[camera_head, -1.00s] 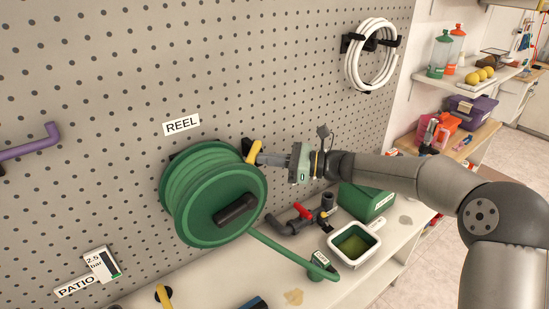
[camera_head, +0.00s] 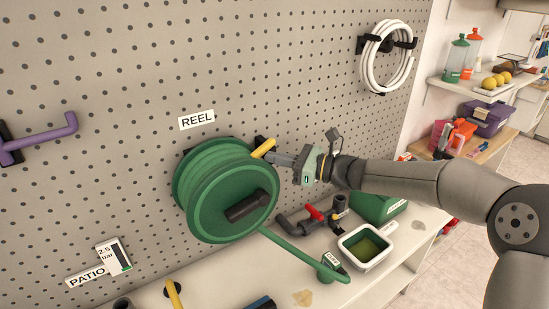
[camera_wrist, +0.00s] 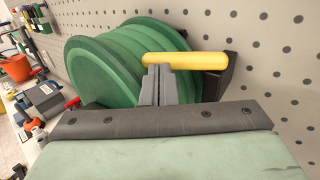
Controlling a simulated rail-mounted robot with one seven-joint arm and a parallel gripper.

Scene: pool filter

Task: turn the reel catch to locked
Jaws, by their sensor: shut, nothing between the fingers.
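The green hose reel (camera_head: 232,200) hangs on the pegboard under the REEL sign (camera_head: 197,120). The yellow reel catch (camera_head: 263,148) is a short bar at the reel's upper right edge, on a dark mount. It slants up to the right in the head view. In the wrist view the catch (camera_wrist: 185,60) lies nearly level across the picture, with its dark mount (camera_wrist: 218,76) at right. My gripper (camera_head: 272,158) is shut and empty, its fingertips at the catch's lower side. The fingertips (camera_wrist: 158,72) seem to touch the bar; exact contact is hard to tell.
Below my arm on the bench stand a grey pipe valve with a red handle (camera_head: 314,212), a white tub (camera_head: 366,247) and a green box (camera_head: 377,207). A green hose (camera_head: 300,250) runs from the reel to the bench. A white hose coil (camera_head: 386,58) hangs upper right.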

